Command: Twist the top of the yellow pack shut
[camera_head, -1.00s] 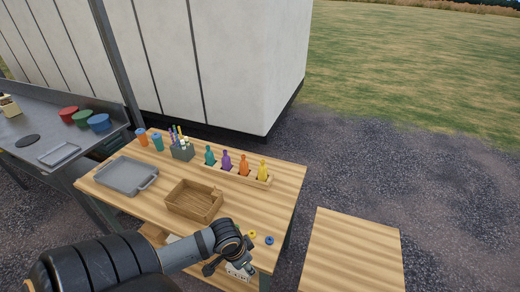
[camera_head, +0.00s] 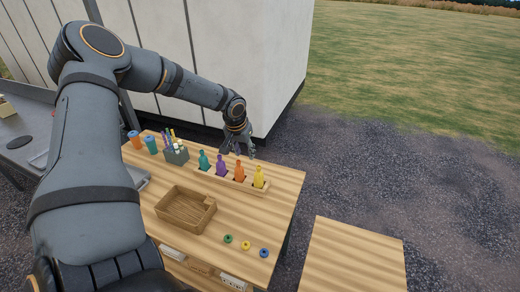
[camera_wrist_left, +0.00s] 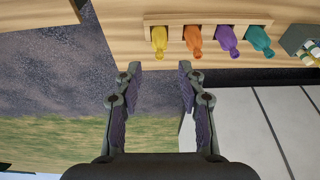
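The yellow pack (camera_head: 259,178) stands upright at the right end of a wooden rack (camera_head: 233,184), narrow top upward. It also shows in the left wrist view (camera_wrist_left: 160,40). My left gripper (camera_head: 238,150) is above and behind the rack, near the orange and yellow packs. In the wrist view its two fingers (camera_wrist_left: 160,68) are wide apart with nothing between them, and the yellow pack lies beyond the gap. An orange pack (camera_head: 239,172), a purple pack (camera_head: 221,166) and a teal pack (camera_head: 204,161) share the rack. My right gripper is out of view.
A wooden box (camera_head: 186,208) stands in front of the rack. Green (camera_head: 228,239), yellow (camera_head: 246,245) and blue (camera_head: 264,252) rings lie near the table's front edge. A grey holder (camera_head: 176,155) stands left of the rack. The table's right side is clear.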

